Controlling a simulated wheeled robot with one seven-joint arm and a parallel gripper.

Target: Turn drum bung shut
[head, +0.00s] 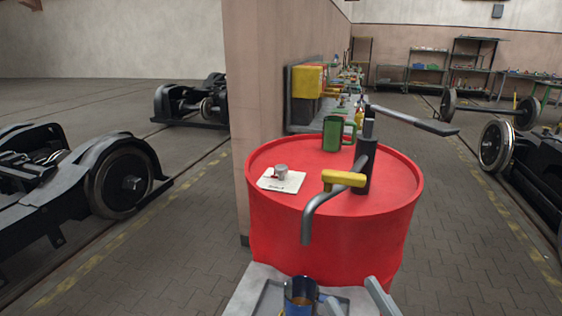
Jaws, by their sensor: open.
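A red drum (325,230) stands ahead of me, upright, its top in plain view. On the left of its top a small silver round piece (281,170), which looks like the bung, rises at a white paper (283,184) with dark writing. A small red bit sits beside it. I cannot tell how far the bung is turned in. My gripper (350,289) is at the bottom edge, low in front of the drum. Its two pale grey fingers are apart, with nothing seen between them, and do not touch the drum.
A dark hand pump (367,155) with a yellow grip and bent spout rises from the drum's right side. A green mug (334,133) stands at the drum top's back. A blue mug (300,295) is below. A wall corner (240,120) adjoins the drum's left. Bogies stand both sides.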

